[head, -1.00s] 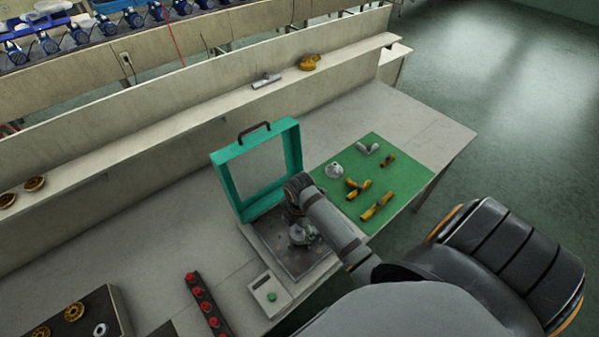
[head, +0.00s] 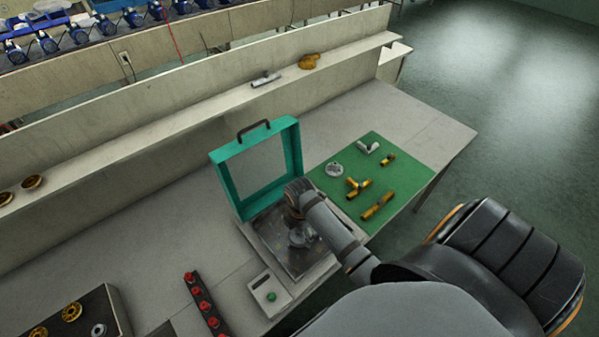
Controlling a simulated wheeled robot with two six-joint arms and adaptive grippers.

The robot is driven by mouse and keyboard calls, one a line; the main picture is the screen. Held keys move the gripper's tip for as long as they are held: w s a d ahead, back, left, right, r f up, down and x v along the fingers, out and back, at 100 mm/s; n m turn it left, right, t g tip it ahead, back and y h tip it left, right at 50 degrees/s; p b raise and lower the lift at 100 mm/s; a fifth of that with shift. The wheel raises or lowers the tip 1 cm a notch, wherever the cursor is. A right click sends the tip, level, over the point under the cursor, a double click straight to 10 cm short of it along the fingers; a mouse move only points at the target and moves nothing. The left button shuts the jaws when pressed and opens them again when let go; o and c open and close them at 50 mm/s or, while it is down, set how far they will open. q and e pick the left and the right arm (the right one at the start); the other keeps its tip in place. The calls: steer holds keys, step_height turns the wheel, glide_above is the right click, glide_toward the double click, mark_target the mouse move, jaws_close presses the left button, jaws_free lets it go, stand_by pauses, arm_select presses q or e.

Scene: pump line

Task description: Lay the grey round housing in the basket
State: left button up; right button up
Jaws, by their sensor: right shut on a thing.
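My right gripper (head: 296,222) reaches in over the metal plate of the teal-framed fixture and points down. It is shut on a grey round part, the housing (head: 300,239), partly hidden by my wrist and forearm. The housing is at or just above the plate; I cannot tell if it touches. Another grey round flange (head: 333,170) lies on the green mat. I cannot make out a basket in this view. My left gripper is not in view.
The fixture's teal framed lid (head: 221,181) stands open behind the gripper. The green mat (head: 405,190) holds brass and grey pipe fittings. A small box with a green button (head: 270,296) and a strip of red knobs (head: 203,301) lie in front. The back right bench is clear.

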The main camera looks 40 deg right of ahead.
steer(key=shift+f, duration=0.45)
steer(key=shift+s+a+f+b, duration=0.1)
steer(key=shift+s+f+b, duration=0.2)
steer(key=shift+s+f, duration=0.1)
steer(key=shift+c, duration=1.4)
steer(key=o, duration=1.4)
steer(key=shift+f, duration=0.1)
steer(key=o, duration=0.4)
steer(key=shift+w+f, duration=0.1)
steer(key=shift+w, duration=0.3)
